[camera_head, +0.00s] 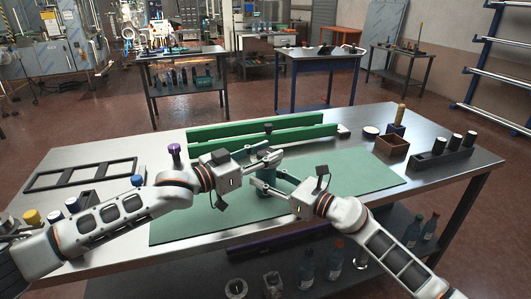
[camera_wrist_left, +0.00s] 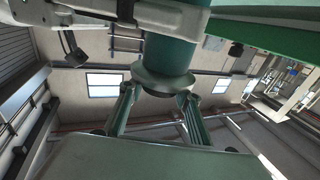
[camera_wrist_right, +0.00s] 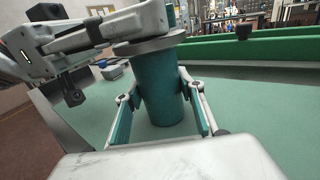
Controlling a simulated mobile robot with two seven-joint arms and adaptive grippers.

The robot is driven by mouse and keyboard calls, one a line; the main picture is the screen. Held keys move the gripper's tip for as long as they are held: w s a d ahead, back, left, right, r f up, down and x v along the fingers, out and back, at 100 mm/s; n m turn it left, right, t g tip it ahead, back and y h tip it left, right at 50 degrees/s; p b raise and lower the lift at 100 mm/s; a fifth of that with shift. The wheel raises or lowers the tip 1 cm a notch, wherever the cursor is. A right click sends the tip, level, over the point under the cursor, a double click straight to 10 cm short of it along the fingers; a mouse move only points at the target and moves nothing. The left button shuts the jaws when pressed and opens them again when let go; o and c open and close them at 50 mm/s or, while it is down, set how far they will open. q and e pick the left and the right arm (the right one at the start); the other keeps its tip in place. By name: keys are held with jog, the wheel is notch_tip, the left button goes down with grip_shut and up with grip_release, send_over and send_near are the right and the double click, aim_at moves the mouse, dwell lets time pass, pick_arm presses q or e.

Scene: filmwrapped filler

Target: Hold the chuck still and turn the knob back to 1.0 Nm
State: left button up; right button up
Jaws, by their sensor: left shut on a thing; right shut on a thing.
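An upright teal cylinder with a grey collar stands on the green mat. I take its lower body as the chuck (camera_wrist_right: 158,95) and the narrower part above the collar as the knob (camera_wrist_right: 171,14). My right gripper (camera_head: 262,183) is shut on the lower body from the right, its fingers on either side in the right wrist view (camera_wrist_right: 160,105). My left gripper (camera_head: 275,156) is shut on the upper part, just above the collar. The left wrist view looks upside down and shows the collar (camera_wrist_left: 165,82) between its fingers (camera_wrist_left: 155,98). No scale marking is readable.
The green mat (camera_head: 360,178) is mostly clear at right. Green rails (camera_head: 225,130) stand behind, with a black knob (camera_head: 268,127) near them. A dark frame (camera_head: 80,175) lies at left. A brown box (camera_head: 392,145) and a black holder with several cylinders (camera_head: 440,160) stand at right.

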pick_arm(q)
jog(key=shift+s+d+n+t+y, duration=0.4)
jog(key=shift+n+t+y, duration=0.2)
jog(key=shift+t, duration=0.2)
pick_arm(e)
jog(key=shift+a, duration=0.15)
pick_arm(q)
jog(key=shift+w+r+n+t+y, duration=0.1)
jog(key=shift+n+t+y, duration=0.7)
pick_arm(e)
jog(key=shift+s, duration=0.1)
pick_arm(q)
jog(key=shift+w+a+r+n+t+y, duration=0.1)
jog(key=shift+n+t+y, duration=0.45)
jog(key=shift+y, duration=0.25)
jog(key=shift+w+a+n+t+y, duration=0.1)
jog(key=shift+n+t+y, duration=0.35)
jog(key=shift+n+y, duration=0.3)
pick_arm(e)
jog(key=shift+f, duration=0.1)
pick_arm(q)
jog(key=shift+a+t+y, duration=0.1)
jog(key=shift+t+y, duration=0.2)
jog(key=shift+y, duration=0.25)
jog(key=shift+w+a+n, duration=0.1)
jog(key=shift+a+n, duration=0.05)
jog(key=shift+n, duration=0.15)
jog(key=o, duration=1.1)
jog(key=shift+f, duration=0.2)
